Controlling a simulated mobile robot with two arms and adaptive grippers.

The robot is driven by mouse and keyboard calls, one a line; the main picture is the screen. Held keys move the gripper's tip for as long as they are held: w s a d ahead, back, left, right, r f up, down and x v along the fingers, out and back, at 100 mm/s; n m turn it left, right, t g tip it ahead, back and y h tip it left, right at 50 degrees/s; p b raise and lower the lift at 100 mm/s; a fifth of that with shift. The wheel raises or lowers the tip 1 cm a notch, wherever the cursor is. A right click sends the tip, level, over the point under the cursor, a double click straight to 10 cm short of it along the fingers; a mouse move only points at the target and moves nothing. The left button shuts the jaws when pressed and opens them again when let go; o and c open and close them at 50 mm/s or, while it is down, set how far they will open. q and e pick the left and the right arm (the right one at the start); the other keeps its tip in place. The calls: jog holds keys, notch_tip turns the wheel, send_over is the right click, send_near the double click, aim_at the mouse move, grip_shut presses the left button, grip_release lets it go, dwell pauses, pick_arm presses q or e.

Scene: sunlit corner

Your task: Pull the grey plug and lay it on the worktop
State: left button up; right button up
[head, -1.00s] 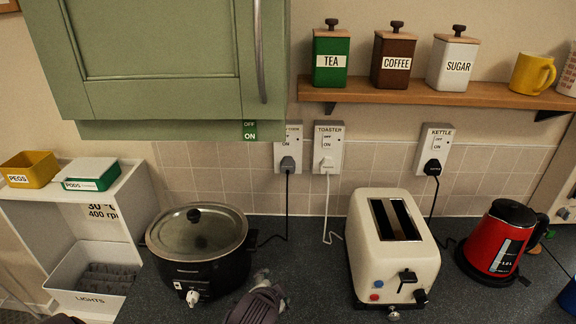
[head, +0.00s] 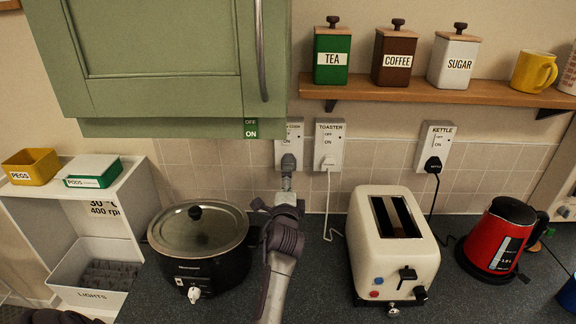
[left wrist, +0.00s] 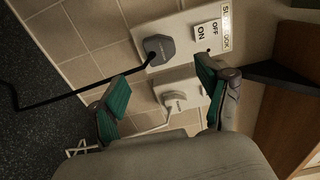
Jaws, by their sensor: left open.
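The grey plug (head: 288,162) sits in the left wall socket (head: 289,140), partly covered from below by my left gripper (head: 287,184) in the head view. In the left wrist view the grey plug (left wrist: 158,48) is in the socket plate labelled for the slow cooker, its black cord running left. My left gripper (left wrist: 160,88) is open and empty, its green-padded fingers apart, with the plug beyond and above the gap between them. The worktop (head: 320,270) is dark and speckled. My right gripper is not in view.
A white plug (head: 328,163) sits in the toaster socket just right, its cord hanging. The slow cooker (head: 198,262) stands left, the toaster (head: 392,250) right, the red kettle (head: 498,235) farther right. The green cabinet (head: 160,70) hangs above left. Bare worktop shows before the toaster sockets.

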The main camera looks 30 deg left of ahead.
aim_at(289, 163)
pick_arm(q)
jog(key=shift+w, duration=0.1)
jog(key=shift+b+x, duration=2.05)
jog(key=shift+x, duration=2.4)
jog(key=shift+d, duration=0.1)
jog(key=shift+f, duration=0.15)
